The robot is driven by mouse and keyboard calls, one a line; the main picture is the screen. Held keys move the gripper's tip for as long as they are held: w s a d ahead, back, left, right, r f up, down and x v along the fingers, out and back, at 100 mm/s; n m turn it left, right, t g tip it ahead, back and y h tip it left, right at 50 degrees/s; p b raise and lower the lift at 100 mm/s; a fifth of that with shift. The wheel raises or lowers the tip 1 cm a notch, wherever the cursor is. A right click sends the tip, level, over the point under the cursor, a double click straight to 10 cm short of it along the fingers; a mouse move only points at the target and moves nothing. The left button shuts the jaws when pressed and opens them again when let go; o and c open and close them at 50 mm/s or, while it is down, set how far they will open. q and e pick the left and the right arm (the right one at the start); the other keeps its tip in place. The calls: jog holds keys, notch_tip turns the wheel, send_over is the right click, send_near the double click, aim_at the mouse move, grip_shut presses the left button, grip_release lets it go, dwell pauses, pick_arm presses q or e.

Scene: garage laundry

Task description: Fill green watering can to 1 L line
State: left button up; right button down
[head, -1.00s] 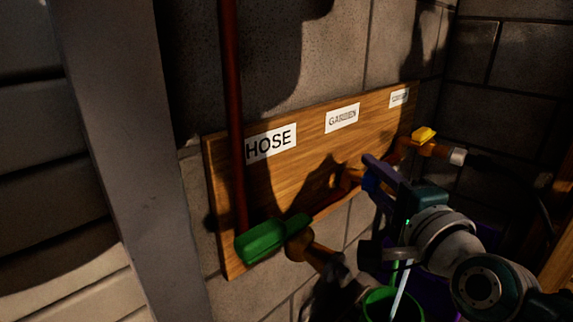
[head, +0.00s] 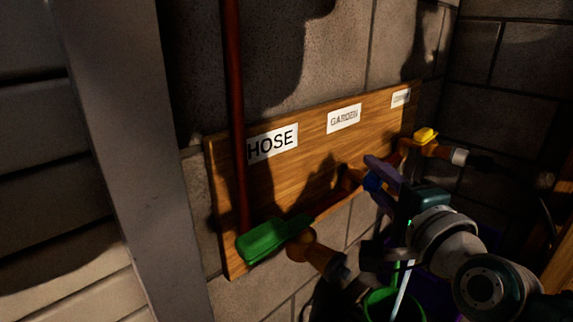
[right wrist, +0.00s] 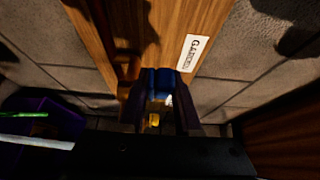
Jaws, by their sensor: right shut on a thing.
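The green watering can (head: 380,304) shows at the bottom of the head view, below the middle tap. Only part of its rim and inside is visible; the 1 L line and the water level are not. A thin pale streak (head: 402,290), which looks like water, runs down at the can. My right gripper (head: 376,178) is shut on the blue tap handle (right wrist: 158,78) under the GARDEN label (head: 344,118). In the right wrist view the handle sits between my two dark fingers. My left gripper is not in view.
A green-handled tap (head: 268,238) is at the left under the HOSE label (head: 272,143). A yellow-handled tap (head: 425,136) is at the right. All are on a wooden board (head: 225,190) on a block wall. A purple container (head: 432,298) stands behind the can, partly hidden by my arm.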

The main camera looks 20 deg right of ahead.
jog(key=shift+w+r, duration=0.15)
jog(key=shift+r, duration=0.45)
jog(key=shift+w+a+r+m+h+p, duration=0.1)
jog(key=shift+m+h+p, duration=0.25)
jog(key=shift+h, duration=0.15)
jog(key=shift+w+a+r+m+h+p, duration=0.1)
jog(key=shift+m+h+p, duration=0.2)
jog(key=shift+h, duration=0.2)
jog(key=h, duration=0.1)
jog(key=m+h, duration=0.1)
jog(key=w+m+g+h, duration=0.1)
jog(key=shift+a+f+p, duration=0.15)
jog(key=shift+f+p, duration=0.15)
jog(key=shift+p, duration=0.1)
jog(key=c, duration=0.8)
grip_release()
jog(key=shift+s+a, duration=0.1)
jog(key=shift+s, duration=0.05)
jog(key=shift+c, duration=0.2)
jog(key=shift+o, duration=0.5)
jog(key=shift+f, duration=0.1)
